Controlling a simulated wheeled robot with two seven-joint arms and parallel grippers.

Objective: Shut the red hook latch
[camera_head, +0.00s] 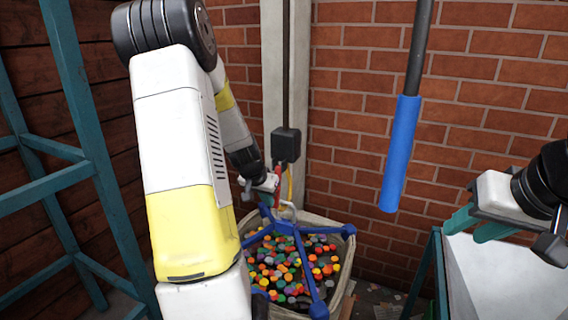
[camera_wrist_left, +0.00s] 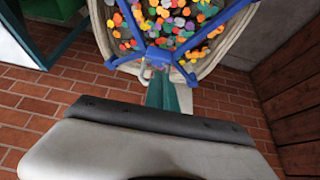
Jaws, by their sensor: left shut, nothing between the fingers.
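In the head view a slim red piece (camera_head: 276,176) hangs beside a yellow one under a black box (camera_head: 286,145) on the post. I cannot tell whether this red piece is the hook latch. My left gripper (camera_head: 247,187) is low beside it, over the bag's blue frame, partly hidden behind my arm. In the left wrist view its teal fingers (camera_wrist_left: 166,92) are together and empty, close to a small grey metal hook (camera_wrist_left: 147,70) at the bag's rim. My right gripper (camera_head: 480,225) is at the right, its teal fingers apart and empty, above a pale surface.
A bag (camera_head: 343,255) full of coloured pieces has a blue frame (camera_head: 285,228) across its top. A blue-sleeved rod (camera_head: 402,150) hangs in front of the brick wall. A teal metal frame (camera_head: 85,160) stands at the left. A pale-topped bench (camera_head: 500,280) is at the right.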

